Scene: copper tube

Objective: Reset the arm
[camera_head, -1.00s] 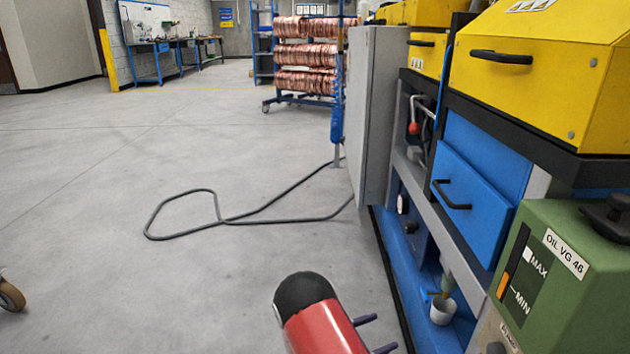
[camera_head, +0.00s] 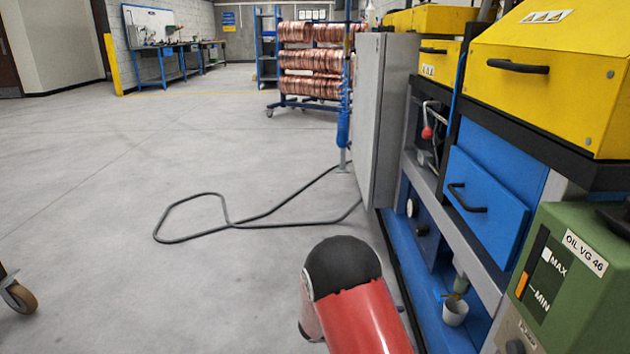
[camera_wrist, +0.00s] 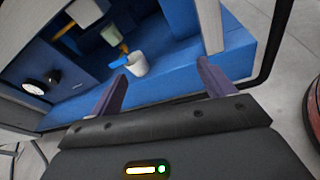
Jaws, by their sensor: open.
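My gripper (camera_wrist: 160,85) shows in the wrist view with its two dark purple fingers spread apart and nothing between them. Beyond the fingers is the blue lower ledge of the machine, with a small white cup (camera_wrist: 136,64) on it. In the head view my red arm with its black rounded joint stands at the bottom, left of the machine. My gripper's fingers are hidden in the head view.
The machine fills the right side, with yellow covers (camera_head: 560,70), a blue drawer (camera_head: 487,210), a green oil tank (camera_head: 590,240) and the white cup (camera_head: 455,311). A grey cabinet door (camera_head: 366,120) stands open. A black hose (camera_head: 270,217) lies on otherwise clear floor. A copper coil rack (camera_head: 309,60) stands behind.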

